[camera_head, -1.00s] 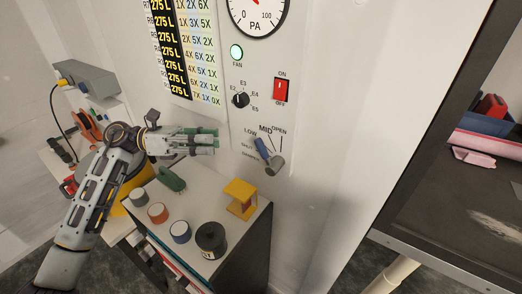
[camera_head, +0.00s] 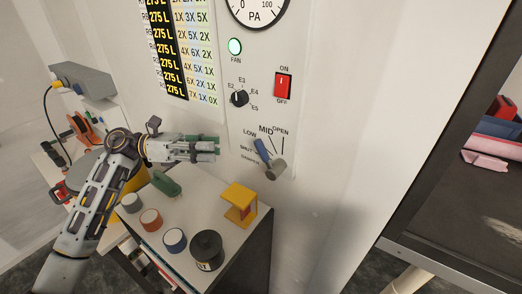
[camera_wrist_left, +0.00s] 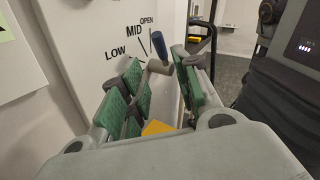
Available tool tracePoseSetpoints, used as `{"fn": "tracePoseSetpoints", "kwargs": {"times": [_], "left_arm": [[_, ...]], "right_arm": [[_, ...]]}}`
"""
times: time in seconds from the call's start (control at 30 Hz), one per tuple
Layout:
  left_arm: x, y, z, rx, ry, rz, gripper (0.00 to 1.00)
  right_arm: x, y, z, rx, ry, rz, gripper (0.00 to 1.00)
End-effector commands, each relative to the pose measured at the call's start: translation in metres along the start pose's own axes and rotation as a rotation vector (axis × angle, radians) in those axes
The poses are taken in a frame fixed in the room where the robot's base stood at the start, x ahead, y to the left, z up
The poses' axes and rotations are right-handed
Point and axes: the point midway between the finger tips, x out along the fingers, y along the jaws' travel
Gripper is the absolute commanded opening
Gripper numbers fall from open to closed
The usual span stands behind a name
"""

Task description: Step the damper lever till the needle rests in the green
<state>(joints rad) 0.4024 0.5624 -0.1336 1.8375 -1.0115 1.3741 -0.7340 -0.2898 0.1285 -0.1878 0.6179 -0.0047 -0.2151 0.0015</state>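The damper lever, with a blue handle (camera_head: 262,150) on a grey hub (camera_head: 276,170), sticks out from the wall panel. The handle tilts up and left, near the LOW and MID marks. In the left wrist view the blue handle (camera_wrist_left: 153,50) shows beyond and between my fingers, untouched. My left gripper (camera_head: 218,149) is left of the lever, open and empty; its green pads (camera_wrist_left: 158,92) stand apart. The gauge (camera_head: 257,12) marked PA is cut off by the top edge; its needle and green zone cannot be read. My right gripper is not in view.
Below, a cabinet top carries a yellow stand (camera_head: 239,204), a black jar (camera_head: 207,250) and several small jars. A dark shelf (camera_head: 455,215) stands at right.

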Motion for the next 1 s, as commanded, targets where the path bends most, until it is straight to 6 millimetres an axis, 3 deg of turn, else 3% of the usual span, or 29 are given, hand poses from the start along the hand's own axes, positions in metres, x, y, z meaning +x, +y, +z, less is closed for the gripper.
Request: {"fn": "tracePoseSetpoints", "kwargs": {"times": [0.43, 0.7, 1.0], "left_arm": [[0.044, -0.001, 0.002, -0.001, -0.001, -0.002, 0.32], [0.08, -0.001, 0.002, 0.0, -0.001, -0.002, 0.32], [0.117, -0.001, 0.002, 0.0, -0.002, -0.001, 0.32]], "right_arm": [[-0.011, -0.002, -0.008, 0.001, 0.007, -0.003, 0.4], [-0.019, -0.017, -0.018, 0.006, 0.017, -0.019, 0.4], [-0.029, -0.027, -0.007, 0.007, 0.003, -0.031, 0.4]]}}
